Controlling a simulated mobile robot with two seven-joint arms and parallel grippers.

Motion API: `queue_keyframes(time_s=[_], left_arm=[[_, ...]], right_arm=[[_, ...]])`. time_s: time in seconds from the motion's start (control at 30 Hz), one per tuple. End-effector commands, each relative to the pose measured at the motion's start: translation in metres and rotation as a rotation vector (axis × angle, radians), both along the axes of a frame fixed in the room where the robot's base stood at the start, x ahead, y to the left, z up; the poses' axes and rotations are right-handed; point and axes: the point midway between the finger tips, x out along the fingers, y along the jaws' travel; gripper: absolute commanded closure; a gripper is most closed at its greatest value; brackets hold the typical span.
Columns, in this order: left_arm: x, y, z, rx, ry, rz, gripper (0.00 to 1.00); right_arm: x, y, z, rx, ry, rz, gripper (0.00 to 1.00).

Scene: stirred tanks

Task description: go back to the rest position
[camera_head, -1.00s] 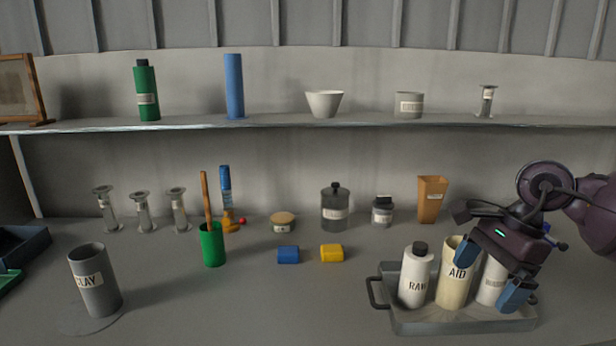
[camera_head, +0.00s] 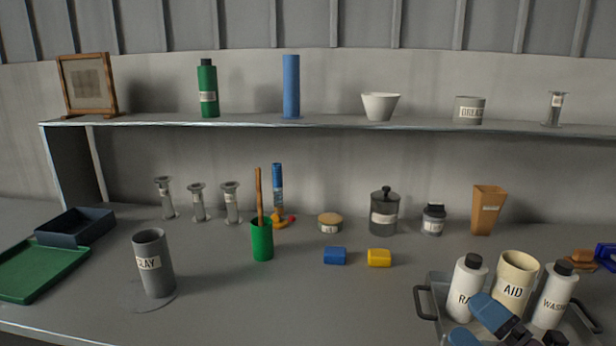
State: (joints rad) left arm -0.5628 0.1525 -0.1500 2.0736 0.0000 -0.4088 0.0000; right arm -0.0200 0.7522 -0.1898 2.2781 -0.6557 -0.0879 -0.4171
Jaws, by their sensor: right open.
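My right gripper (camera_head: 479,325) is at the bottom right, in front of the grey tray (camera_head: 440,284), with its blue fingers apart and nothing seen between them. It partly covers the tray and the lower part of the white bottle labelled RAW (camera_head: 466,276). The cream cup labelled AID (camera_head: 515,278) and the white bottle labelled WASH (camera_head: 554,296) also stand upright in the tray. My left gripper is out of view.
A grey CLAY cylinder (camera_head: 155,272) stands at the left front, beside a green tray (camera_head: 40,270) and a dark bin (camera_head: 75,228). A green cup (camera_head: 262,246), blue block (camera_head: 335,256) and yellow block (camera_head: 379,258) stand mid-table. The front middle is clear. A shelf (camera_head: 330,123) runs above.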

Motion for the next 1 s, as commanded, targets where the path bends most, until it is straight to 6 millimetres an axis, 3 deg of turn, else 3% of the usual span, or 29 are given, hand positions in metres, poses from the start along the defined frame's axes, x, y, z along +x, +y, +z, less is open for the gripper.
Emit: queue_keyframes(time_s=[0.27,0.47,0.6,0.8,1.0], left_arm=[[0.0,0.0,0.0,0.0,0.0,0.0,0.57],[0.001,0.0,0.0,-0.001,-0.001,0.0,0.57],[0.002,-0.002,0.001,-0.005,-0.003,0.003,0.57],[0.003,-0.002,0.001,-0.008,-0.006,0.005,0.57],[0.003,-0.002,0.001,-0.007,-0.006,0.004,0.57]], right_arm=[[-0.031,-0.05,-0.077,0.472,0.432,-0.418,0.02],[-0.085,-0.07,-0.144,0.77,0.759,-0.723,0.02],[-0.136,-0.07,-0.186,0.951,0.99,-0.935,0.02],[-0.193,-0.06,-0.217,1.102,1.216,-1.14,0.02],[-0.232,-0.048,-0.231,1.183,1.365,-1.273,0.02]])
